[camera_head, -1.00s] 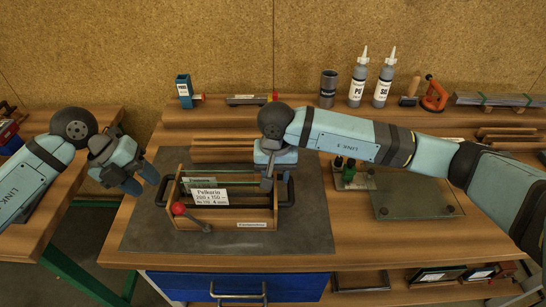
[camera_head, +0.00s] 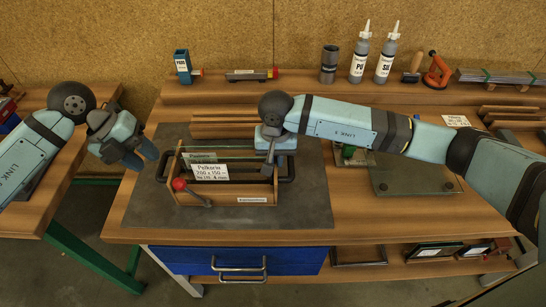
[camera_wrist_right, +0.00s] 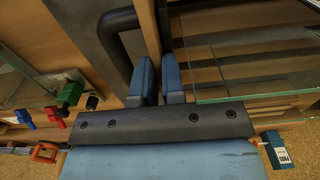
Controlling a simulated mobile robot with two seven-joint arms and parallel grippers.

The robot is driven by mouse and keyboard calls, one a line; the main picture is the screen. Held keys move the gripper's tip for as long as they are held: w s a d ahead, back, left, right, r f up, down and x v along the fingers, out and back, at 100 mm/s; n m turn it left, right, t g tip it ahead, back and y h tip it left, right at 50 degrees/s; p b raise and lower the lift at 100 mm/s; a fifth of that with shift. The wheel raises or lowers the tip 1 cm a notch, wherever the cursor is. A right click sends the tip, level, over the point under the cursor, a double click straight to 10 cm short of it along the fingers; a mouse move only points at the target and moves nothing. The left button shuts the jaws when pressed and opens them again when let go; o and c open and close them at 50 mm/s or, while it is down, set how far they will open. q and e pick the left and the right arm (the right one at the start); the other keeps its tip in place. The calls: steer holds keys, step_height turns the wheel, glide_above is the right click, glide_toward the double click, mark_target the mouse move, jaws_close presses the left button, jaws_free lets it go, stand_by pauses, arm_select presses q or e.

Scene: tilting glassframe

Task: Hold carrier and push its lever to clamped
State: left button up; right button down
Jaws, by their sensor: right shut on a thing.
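The carrier (camera_head: 212,194) is a wooden frame with black side handles, standing on a dark mat. Glass panes and a white label reading "Pelkario" (camera_head: 218,172) are in it. Its lever with a red knob (camera_head: 179,184) is at the front left corner. My right gripper (camera_head: 269,168) is shut on the carrier's right end wall, beside the right handle. In the right wrist view this wall (camera_wrist_right: 150,32) runs between the two blue fingers, with the black handle (camera_wrist_right: 117,25) next to it. My left gripper (camera_head: 142,157) is empty, its fingers apart, left of the carrier.
The dark mat (camera_head: 300,212) has clear room right of the carrier. A glass plate (camera_head: 412,182) lies further right, with green and black parts (camera_head: 346,152) near it. Bottles (camera_head: 360,50), a dark cup (camera_head: 329,64) and tools stand on the back shelf. Blue drawers (camera_head: 215,262) are below.

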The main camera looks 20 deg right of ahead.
arm_select(q)
jaws_close()
steer(key=s+f+g+h, duration=0.2)
steer(key=s+f+h, duration=0.3)
steer(key=h, duration=0.4)
steer(key=s+a+f+n+t+h, duration=0.1)
steer(key=a+f+n+t+h, duration=0.4)
steer(key=a+f+t, duration=0.3)
steer(key=a+t, duration=0.1)
steer(key=a, duration=0.3)
steer(key=shift+s+f+n+h, duration=0.15)
steer(key=shift+f+n+h, duration=0.15)
steer(key=shift+f, duration=0.05)
